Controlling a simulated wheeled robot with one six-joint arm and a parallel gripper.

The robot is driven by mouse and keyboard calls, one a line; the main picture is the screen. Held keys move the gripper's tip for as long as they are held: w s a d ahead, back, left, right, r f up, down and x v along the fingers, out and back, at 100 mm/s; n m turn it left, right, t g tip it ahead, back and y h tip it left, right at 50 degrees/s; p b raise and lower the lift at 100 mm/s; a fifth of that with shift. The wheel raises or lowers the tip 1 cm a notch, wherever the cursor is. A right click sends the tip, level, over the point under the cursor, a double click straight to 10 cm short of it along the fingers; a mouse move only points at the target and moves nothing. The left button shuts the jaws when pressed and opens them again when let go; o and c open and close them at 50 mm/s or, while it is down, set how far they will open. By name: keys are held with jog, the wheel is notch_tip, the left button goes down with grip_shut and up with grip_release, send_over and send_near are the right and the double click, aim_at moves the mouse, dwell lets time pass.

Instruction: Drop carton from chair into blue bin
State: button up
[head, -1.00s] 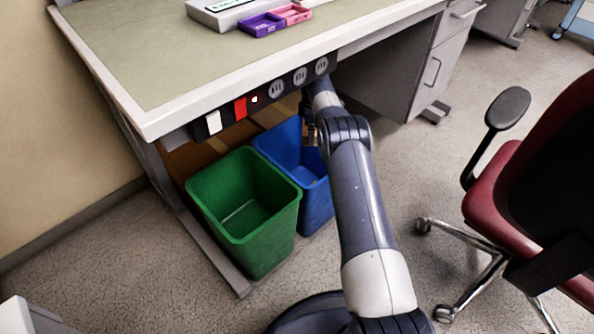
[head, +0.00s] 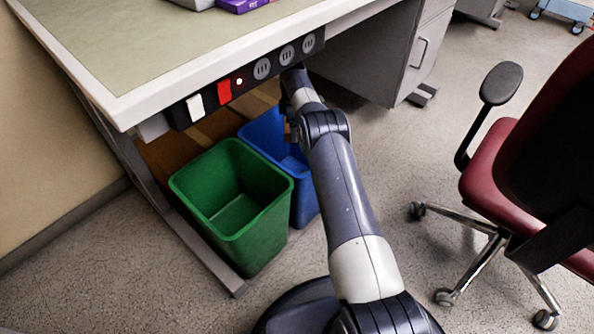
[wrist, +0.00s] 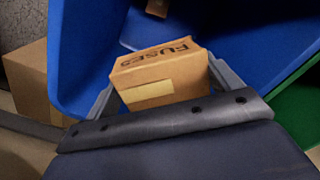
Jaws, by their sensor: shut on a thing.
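The carton (wrist: 158,77) is a small brown box marked "FUSES" with a pale label. My gripper (wrist: 165,85) is shut on it, one finger on each side, in the wrist view. The carton is over the open blue bin (wrist: 85,50), whose inside shows around and beyond it. In the head view the blue bin (head: 262,133) stands under the desk, partly hidden by the green bin and my arm. My gripper and carton are mostly hidden there behind my arm. The red chair (head: 492,170) is at the right; its visible seat part is bare.
The green bin (head: 225,205) stands beside the blue one, empty as far as I see. The desk (head: 130,55) and its socket strip overhang close to my arm. Another brown box (wrist: 32,82) is outside the blue bin. Open floor lies between bins and chair.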

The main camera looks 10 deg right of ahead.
jog(key=o, duration=0.8)
jog(key=shift+r, duration=0.1)
notch_tip(320, 180, up, 8)
jog(key=p, duration=0.3)
jog(key=shift+f, duration=0.25)
jog(key=shift+f, duration=0.15)
